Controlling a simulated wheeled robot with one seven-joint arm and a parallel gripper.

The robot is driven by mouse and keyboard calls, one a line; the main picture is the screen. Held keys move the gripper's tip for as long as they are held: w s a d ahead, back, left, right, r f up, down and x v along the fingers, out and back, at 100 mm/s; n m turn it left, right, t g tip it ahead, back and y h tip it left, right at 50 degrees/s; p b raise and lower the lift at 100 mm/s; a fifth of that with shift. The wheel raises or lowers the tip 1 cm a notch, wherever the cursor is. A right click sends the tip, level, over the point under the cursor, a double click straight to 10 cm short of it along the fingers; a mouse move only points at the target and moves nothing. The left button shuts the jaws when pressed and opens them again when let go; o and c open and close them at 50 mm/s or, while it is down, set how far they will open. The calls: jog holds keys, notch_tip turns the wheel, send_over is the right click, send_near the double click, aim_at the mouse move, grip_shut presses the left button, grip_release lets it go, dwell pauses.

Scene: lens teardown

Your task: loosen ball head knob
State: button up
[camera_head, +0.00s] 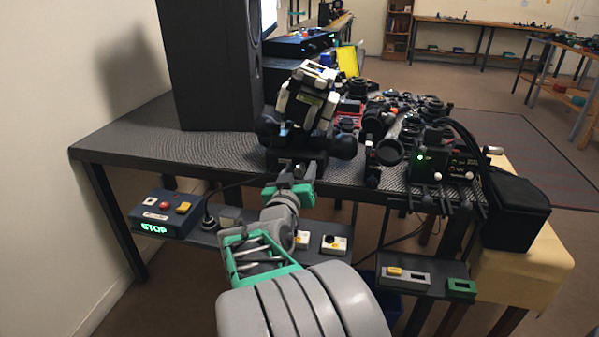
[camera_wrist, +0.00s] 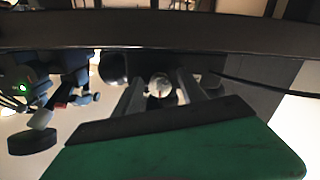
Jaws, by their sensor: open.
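A dark device with a black-and-white blocky body (camera_head: 306,98) stands at the table's front edge in the head view, with round black knobs on both sides of its base (camera_head: 343,147). My gripper (camera_head: 297,174) is open at the front of this base. In the wrist view a small round pale knob (camera_wrist: 160,86) shows between the two grey fingers of my gripper (camera_wrist: 158,94), with a gap visible on each side. I cannot tell how deep the knob sits between the fingers. The green gripper body hides the lower part of that view.
A tall black speaker (camera_head: 212,65) stands behind left. Lenses and camera parts (camera_head: 392,130) crowd the table to the right, beside a black box with a green light (camera_head: 437,160). A STOP control box (camera_head: 166,213) sits lower left. A black bag (camera_head: 515,211) is at right.

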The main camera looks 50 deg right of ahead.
jog(key=shift+c, duration=0.6)
grip_shut()
jog(key=shift+n, duration=0.4)
jog(key=n+p, duration=0.2)
jog(key=n, duration=0.1)
jog(key=shift+r+n, duration=0.1)
jog(key=shift+n, duration=0.2)
jog(key=n+p, duration=0.3)
jog(key=n, duration=0.2)
jog(key=shift+p, duration=0.35)
jog(key=n+p, duration=0.3)
jog(key=n, duration=0.2)
jog(key=shift+a, duration=0.1)
jog(key=shift+n+p, duration=1.3)
jog(key=shift+n, duration=0.5)
jog(key=shift+f, duration=0.2)
